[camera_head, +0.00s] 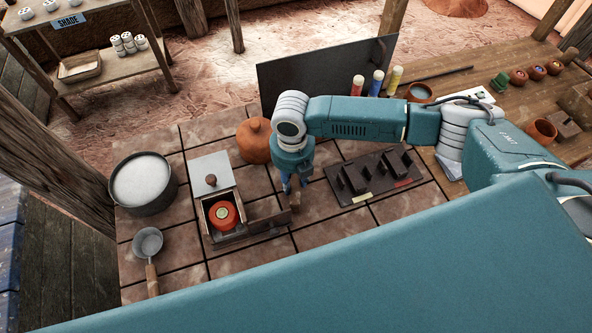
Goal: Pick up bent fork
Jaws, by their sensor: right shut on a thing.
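My right gripper (293,183) points down over the tiled top, right of the small kiln box. It is shut on a small brown, handle-like piece (295,200) at the end of the box's open door (268,223). I cannot tell whether the piece belongs to the door or is a separate tool. No fork shape shows clearly. A dark rack (352,195) with several upright black blocks and yellow and red labels stands to the right of the gripper. My left gripper is not in view.
The kiln box (230,186) holds an orange-red round pot (222,214). A lidded clay pot (255,140) stands behind. A pot of white stuff (143,183) and a ladle (148,243) are at left. A dark upright panel (310,80) bounds the back. The wooden bench (455,85) is at right.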

